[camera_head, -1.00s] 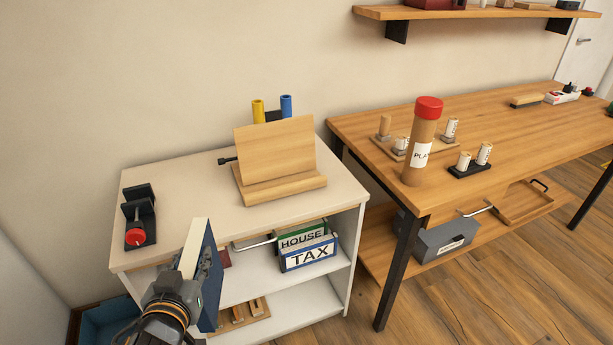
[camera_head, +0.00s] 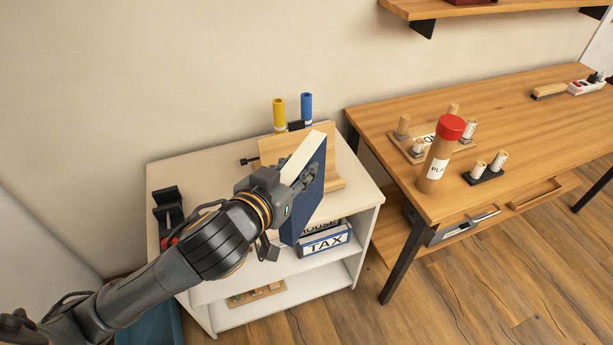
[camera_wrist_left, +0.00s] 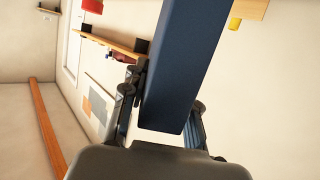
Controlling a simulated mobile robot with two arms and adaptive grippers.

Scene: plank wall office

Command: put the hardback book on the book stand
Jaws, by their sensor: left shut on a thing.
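The hardback book (camera_head: 310,199) is dark blue with pale page edges. My left gripper (camera_head: 303,182) is shut on it and holds it upright at a slant, in front of the book stand. In the left wrist view the book (camera_wrist_left: 185,65) sits between the fingers (camera_wrist_left: 160,115). The wooden book stand (camera_head: 332,160) stands on top of the white shelf unit, partly hidden behind the book and the gripper. I cannot tell whether the book touches the stand. My right gripper is not in view.
The white shelf unit (camera_head: 190,157) has a black clamp-like device with a red knob (camera_head: 168,215) at its left. Yellow (camera_head: 279,114) and blue (camera_head: 306,108) tubes stand behind the stand. TAX box (camera_head: 326,241) is below. A wooden desk (camera_head: 400,117) with a red-capped tube (camera_head: 440,155) is at right.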

